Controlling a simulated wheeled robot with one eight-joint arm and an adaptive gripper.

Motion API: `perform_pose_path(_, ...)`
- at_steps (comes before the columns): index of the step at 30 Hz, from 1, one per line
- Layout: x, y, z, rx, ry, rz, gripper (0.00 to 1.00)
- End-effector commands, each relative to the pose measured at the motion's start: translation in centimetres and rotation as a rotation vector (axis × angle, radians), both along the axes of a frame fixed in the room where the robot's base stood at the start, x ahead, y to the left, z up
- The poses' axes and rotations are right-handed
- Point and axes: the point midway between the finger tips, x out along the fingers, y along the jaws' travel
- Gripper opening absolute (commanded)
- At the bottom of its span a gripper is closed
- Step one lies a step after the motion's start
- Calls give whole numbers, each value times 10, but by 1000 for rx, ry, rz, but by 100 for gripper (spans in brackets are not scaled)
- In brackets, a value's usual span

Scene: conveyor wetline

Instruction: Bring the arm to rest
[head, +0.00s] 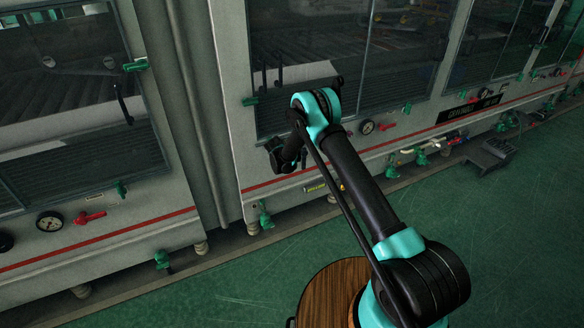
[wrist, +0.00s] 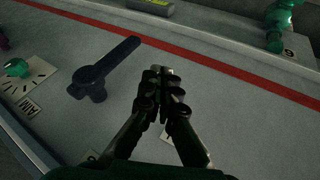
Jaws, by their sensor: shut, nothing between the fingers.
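My gripper (wrist: 163,76) is in the wrist view, its two dark fingers together and nothing between them. It points at a grey machine panel with a red stripe (wrist: 215,62). A dark lever handle (wrist: 108,66) on that panel is left of the fingertips and appears apart from them. In the head view my arm is raised and bent, with its dark end (head: 284,154) in front of the machine's lower front. The fingers are too small and dark there to make out.
A green knob with a scale (wrist: 17,68) is left of the lever in the wrist view, and a green valve (wrist: 284,22) is at the upper right. In the head view, glazed machines (head: 225,110) with gauges and handles line the back.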

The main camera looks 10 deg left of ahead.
Motion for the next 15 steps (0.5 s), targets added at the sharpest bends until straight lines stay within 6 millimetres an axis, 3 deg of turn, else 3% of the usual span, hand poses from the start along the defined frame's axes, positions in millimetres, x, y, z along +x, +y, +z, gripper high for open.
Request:
perform_pose_path(6,-21,8,28,0,-1,1,0)
perform_pose_path(15,-31,13,41,0,-1,0,0)
